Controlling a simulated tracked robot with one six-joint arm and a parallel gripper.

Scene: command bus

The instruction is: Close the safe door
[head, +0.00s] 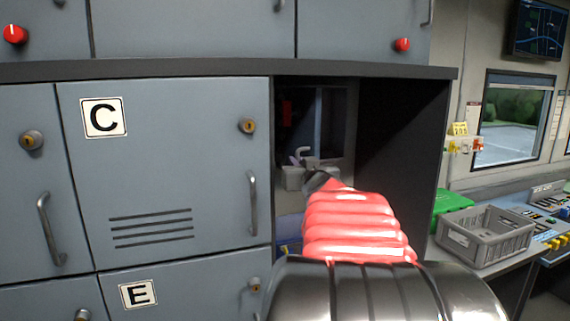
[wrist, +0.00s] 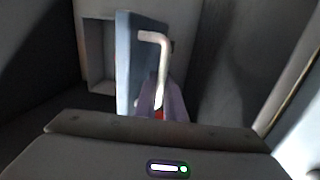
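The small safe (wrist: 98,55) is at the back of an open cabinet compartment. In the wrist view its opening shows at the upper left, and its blue-grey door (wrist: 127,65) stands open beside it. A pale L-shaped handle (wrist: 152,37) is in front of the door; it also shows in the head view (head: 302,152). My gripper (wrist: 160,103) is at the lower end of the handle, its narrow tips close together. Whether they grip the handle or only touch it is hidden. In the head view my gripper (head: 316,178) reaches into the compartment.
The compartment has a dark right side wall (head: 400,135) and a shelf edge (head: 230,68) above. Closed locker door C (head: 150,180) is to the left. A grey crate (head: 487,236) and a green box (head: 452,202) stand on the right counter.

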